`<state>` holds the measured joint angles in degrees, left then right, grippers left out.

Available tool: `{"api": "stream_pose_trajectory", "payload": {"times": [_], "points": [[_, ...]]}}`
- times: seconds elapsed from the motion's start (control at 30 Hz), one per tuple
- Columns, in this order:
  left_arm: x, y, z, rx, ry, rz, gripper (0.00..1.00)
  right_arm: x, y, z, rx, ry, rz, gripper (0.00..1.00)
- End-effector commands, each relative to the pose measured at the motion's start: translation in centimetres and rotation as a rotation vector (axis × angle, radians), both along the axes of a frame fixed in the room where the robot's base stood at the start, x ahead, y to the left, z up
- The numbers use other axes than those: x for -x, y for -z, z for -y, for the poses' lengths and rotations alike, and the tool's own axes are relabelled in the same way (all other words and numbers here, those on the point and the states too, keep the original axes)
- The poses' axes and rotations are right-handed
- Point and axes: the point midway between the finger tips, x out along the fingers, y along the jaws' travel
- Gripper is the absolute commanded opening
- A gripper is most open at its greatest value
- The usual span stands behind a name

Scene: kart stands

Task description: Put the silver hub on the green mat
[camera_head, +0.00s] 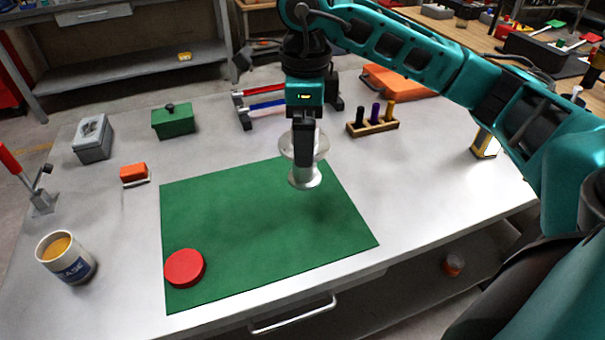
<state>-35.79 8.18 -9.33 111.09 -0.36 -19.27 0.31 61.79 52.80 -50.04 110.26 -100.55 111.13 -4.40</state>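The silver hub (306,179) is a shiny spool shape with a pale upper flange and a narrower flange below. My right gripper (304,150) points down and is shut on the hub's upper part. The hub is upright over the back right part of the green mat (235,225). A soft shadow lies on the mat below it; whether its underside touches the mat is hard to tell. A red disc (184,268) lies on the mat's front left corner. My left gripper is not in view.
Around the mat on the grey bench (440,190) stand a mug (68,262), an orange block (134,174), a green box (173,121), a grey box (92,138), a lever (40,185) and a peg rack (372,126). The mat's middle is clear.

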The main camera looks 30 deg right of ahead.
Motion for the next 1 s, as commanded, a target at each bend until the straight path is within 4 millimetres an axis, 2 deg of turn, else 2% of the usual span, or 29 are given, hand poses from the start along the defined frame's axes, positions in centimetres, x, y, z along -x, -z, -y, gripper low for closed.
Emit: {"api": "stream_pose_trajectory", "payload": {"times": [0.03,0.13,0.37,0.6,1.0], "points": [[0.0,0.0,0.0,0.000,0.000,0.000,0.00,0.0,1.1,0.0,0.000,0.001,-0.001,0.45],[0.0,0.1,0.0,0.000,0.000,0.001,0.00,0.0,2.8,0.0,0.000,0.001,0.000,0.45],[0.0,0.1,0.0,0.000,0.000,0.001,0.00,0.0,4.4,0.0,-0.001,0.001,0.002,0.45],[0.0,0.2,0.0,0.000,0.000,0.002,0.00,0.0,7.8,0.0,0.000,0.002,0.000,0.45],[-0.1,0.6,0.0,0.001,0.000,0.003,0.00,-0.1,8.6,0.0,-0.001,0.001,0.004,0.45]]}}
